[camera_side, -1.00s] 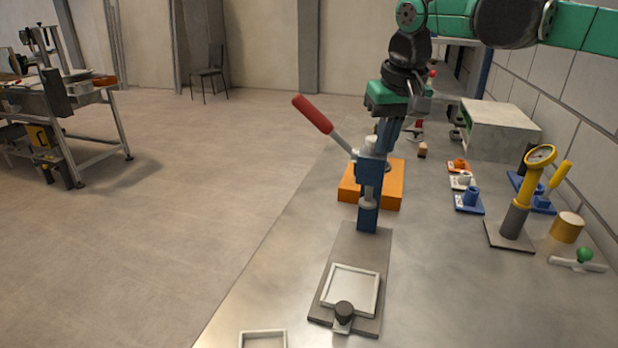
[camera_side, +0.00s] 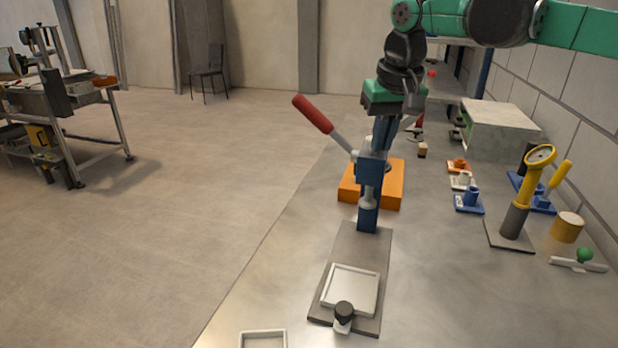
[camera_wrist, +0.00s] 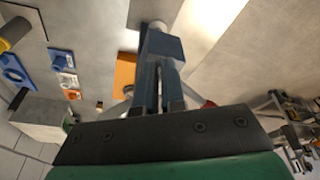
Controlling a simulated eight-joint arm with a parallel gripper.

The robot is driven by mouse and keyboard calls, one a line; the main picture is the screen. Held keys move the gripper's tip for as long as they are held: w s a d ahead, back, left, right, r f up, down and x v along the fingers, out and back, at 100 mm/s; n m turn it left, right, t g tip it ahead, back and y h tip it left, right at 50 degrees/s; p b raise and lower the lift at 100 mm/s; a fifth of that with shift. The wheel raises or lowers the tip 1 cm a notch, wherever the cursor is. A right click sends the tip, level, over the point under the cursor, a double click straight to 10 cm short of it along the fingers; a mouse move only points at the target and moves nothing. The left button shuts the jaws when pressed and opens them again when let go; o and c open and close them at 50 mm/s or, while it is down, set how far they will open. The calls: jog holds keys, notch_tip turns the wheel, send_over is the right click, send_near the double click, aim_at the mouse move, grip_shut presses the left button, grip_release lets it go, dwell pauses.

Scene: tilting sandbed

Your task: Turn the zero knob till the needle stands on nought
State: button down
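A yellow dial gauge (camera_side: 541,155) stands on a grey post at the right of the bench; its needle is too small to read. A black knob (camera_side: 344,311) sits at the front end of the press's grey base plate, and a green knob (camera_side: 584,254) sits on a white bar at the far right. I cannot tell which, if either, is the zero knob. My gripper (camera_side: 388,126) is above the back of the blue press, away from the gauge and both knobs. In the wrist view its fingers overlap the blue press column, so their opening is unclear.
The blue press (camera_side: 370,170) with its red-handled lever (camera_side: 313,114) stands before an orange block (camera_side: 394,190). A square tray (camera_side: 350,290) lies on its base plate. Blue fixtures (camera_side: 469,201) and a yellow cylinder (camera_side: 567,227) are at right. Bare bench lies between.

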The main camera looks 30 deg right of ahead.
jog(key=shift+a, duration=0.1)
dwell(0.3)
notch_tip(320, 180, up, 6)
jog(key=shift+s, duration=0.35)
dwell(0.5)
jog(key=shift+f, duration=3)
jog(key=shift+w, duration=0.45)
jog(key=shift+s, duration=0.15)
